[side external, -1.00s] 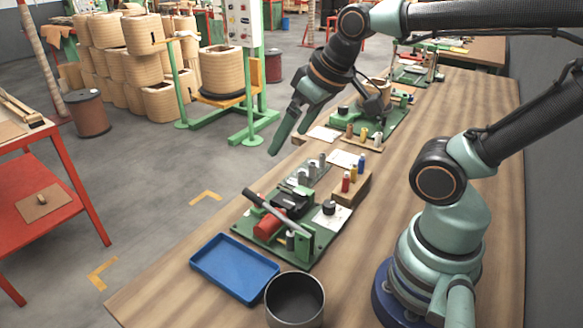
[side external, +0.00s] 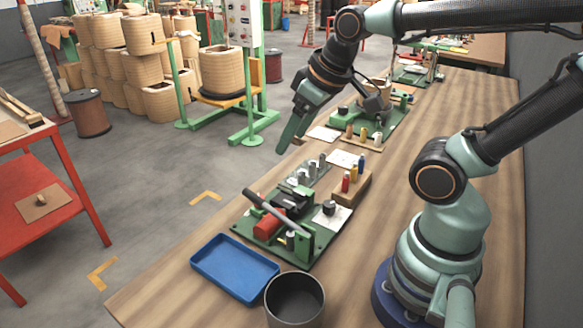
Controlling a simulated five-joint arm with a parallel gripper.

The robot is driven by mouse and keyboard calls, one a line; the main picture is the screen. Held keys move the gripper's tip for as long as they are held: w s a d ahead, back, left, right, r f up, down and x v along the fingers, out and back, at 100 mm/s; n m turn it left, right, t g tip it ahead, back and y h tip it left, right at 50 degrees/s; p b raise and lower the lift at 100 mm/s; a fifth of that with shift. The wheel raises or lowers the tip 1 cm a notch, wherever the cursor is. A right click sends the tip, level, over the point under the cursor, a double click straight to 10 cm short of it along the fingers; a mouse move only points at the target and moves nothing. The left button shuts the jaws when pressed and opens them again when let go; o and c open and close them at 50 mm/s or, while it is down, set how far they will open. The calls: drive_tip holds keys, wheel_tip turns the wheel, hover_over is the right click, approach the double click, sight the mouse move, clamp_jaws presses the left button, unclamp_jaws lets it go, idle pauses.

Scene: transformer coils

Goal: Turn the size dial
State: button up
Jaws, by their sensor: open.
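A small black round knob (side external: 329,208), which looks like the size dial, stands on a white plate on the green-based bench fixture (side external: 318,243). Any marks on it are too small to read. My gripper (side external: 283,149) hangs in the air above and beyond the fixture, up and to the left of the knob in the picture. Its fingers point down and are seen nearly edge-on, so they overlap. It is open, holds nothing and is well apart from the knob.
A long grey lever (side external: 270,208) slants over the fixture beside a red cylinder (side external: 268,228). A wooden block (side external: 352,187) holds small coloured pegs. A blue tray (side external: 234,268) and a dark round container (side external: 295,300) stand at the front.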

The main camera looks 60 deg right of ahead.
drive_tip(key=d+f+n+g, duration=0.3)
drive_tip(key=d+f, duration=0.2)
drive_tip(key=d, duration=0.1)
drive_tip(key=n+g, duration=0.2)
drive_tip(key=n, duration=0.2)
hover_over(329, 203)
wheel_tip(329, 203, down, 5)
wheel_tip(329, 203, down, 12)
drive_tip(key=shift+r, duration=0.1)
clamp_jaws()
